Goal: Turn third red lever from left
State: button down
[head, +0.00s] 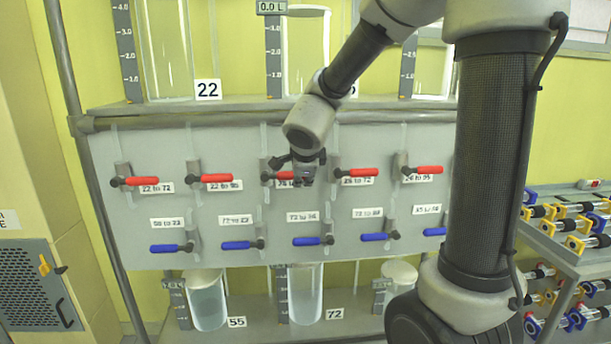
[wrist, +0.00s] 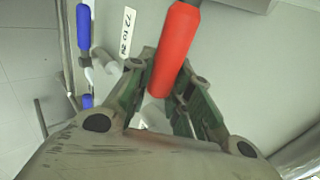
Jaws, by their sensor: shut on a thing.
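The third red lever from the left (head: 280,176) is on the upper row of the grey panel, mostly hidden behind my gripper in the head view. Its handle points roughly sideways. My gripper (head: 305,172) is at this lever, in front of the panel. In the wrist view the red handle (wrist: 175,48) lies between the two fingers of my gripper (wrist: 170,95), which are shut on it. The label beside this lever is partly covered by the gripper.
Other red levers (head: 141,181) (head: 215,178) (head: 362,173) (head: 429,170) stand on both sides in the same row. Blue levers (head: 242,245) run in a row below. Glass vessels stand above and below the panel. A rack with coloured fittings (head: 575,225) is at the right.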

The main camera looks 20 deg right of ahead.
jog(key=c, duration=1.3)
grip_release()
jog(key=v, duration=1.2)
